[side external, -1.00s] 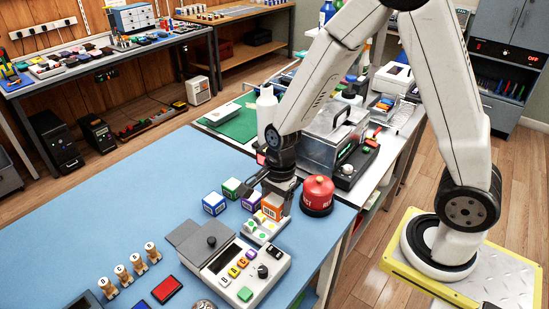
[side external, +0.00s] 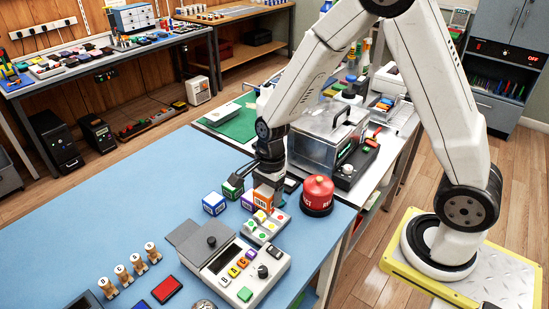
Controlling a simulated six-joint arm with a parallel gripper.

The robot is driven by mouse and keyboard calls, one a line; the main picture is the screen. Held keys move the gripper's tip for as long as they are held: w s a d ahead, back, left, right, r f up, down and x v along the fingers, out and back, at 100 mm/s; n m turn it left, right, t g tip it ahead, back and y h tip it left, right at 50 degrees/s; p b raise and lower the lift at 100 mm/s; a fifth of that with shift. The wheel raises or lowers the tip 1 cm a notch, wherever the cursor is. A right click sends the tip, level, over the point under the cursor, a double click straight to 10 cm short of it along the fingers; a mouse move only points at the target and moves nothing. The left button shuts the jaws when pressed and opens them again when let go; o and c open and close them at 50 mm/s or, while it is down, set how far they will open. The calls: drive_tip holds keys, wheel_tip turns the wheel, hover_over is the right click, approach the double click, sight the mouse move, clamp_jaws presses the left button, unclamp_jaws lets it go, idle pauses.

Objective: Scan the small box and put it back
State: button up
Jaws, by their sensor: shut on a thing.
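My gripper (side external: 262,185) points down over the blue mat and is shut on a small orange box (side external: 263,199) with a white label. The box is just behind a small white panel with coloured buttons (side external: 265,226). I cannot tell whether the box touches the mat. Beside it to the left are a purple box (side external: 248,202), a green box (side external: 232,189) and a blue box (side external: 214,204), each with a label. The gripper partly covers the orange box and its fingers are partly hidden.
A red domed button (side external: 317,193) stands close on the right. A grey console with a screen (side external: 234,266) sits in front. Several numbered wooden pegs (side external: 137,264) and a red pad (side external: 167,290) are at the front left. The mat (side external: 130,205) is clear at the left.

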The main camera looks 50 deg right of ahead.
drive_tip(key=w+d+f, duration=0.2)
drive_tip(key=w+d, duration=0.8)
drive_tip(key=w, duration=0.5)
drive_tip(key=shift+f, duration=0.15)
drive_tip(key=shift+f, duration=2.15)
drive_tip(key=shift+s+a, duration=0.1)
drive_tip(key=s+a+r, duration=0.3)
drive_tip(key=s+a, duration=0.2)
drive_tip(key=s, duration=0.4)
drive_tip(key=s+a+r, duration=0.4)
drive_tip(key=s+a, duration=0.2)
drive_tip(key=s, duration=0.3)
drive_tip(key=shift+s, duration=0.2)
